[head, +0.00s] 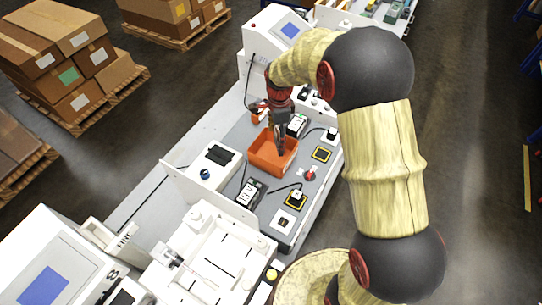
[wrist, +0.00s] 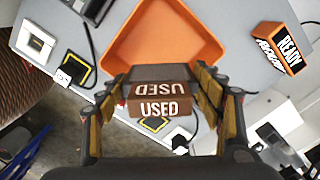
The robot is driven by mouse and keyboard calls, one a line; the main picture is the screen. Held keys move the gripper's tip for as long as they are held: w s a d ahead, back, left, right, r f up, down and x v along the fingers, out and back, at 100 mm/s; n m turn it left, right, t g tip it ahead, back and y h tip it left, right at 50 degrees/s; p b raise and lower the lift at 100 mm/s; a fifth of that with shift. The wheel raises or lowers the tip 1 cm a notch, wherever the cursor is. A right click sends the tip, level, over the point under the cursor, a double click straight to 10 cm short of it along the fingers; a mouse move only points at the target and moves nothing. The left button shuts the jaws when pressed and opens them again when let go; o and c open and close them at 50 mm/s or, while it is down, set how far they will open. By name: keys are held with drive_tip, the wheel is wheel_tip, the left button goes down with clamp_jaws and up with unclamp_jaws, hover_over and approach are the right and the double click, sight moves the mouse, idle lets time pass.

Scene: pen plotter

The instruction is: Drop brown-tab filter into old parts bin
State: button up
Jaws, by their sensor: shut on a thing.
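My gripper (head: 281,147) reaches down over the orange open-topped bin (head: 262,160) in the head view. In the wrist view my gripper (wrist: 164,76) is shut on the brown-tab filter (wrist: 158,106), a dark block with a brown face marked USED. The filter sits between both fingers. The bin (wrist: 165,32) is beyond the fingertips in the wrist view, and its visible floor looks empty. The filter overlaps the bin's near edge in that view. I cannot tell how high it is above the bin. The fingers hide part of the bin in the head view.
An orange box marked READY (wrist: 280,48) stands beside the bin. Black devices (head: 250,192) and (head: 297,125) with cables sit on the grey bench around it. A red knob (head: 310,174) and yellow-framed pads are at the right. A white machine (head: 205,255) is in front.

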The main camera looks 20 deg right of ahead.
drive_tip(key=shift+f+b, duration=0.9)
drive_tip(key=shift+f, duration=0.9)
drive_tip(key=o, duration=1.1)
drive_tip(key=shift+o, duration=0.6)
drive_tip(key=shift+r, duration=0.1)
wheel_tip(320, 180, up, 12)
drive_tip(key=shift+f, duration=0.1)
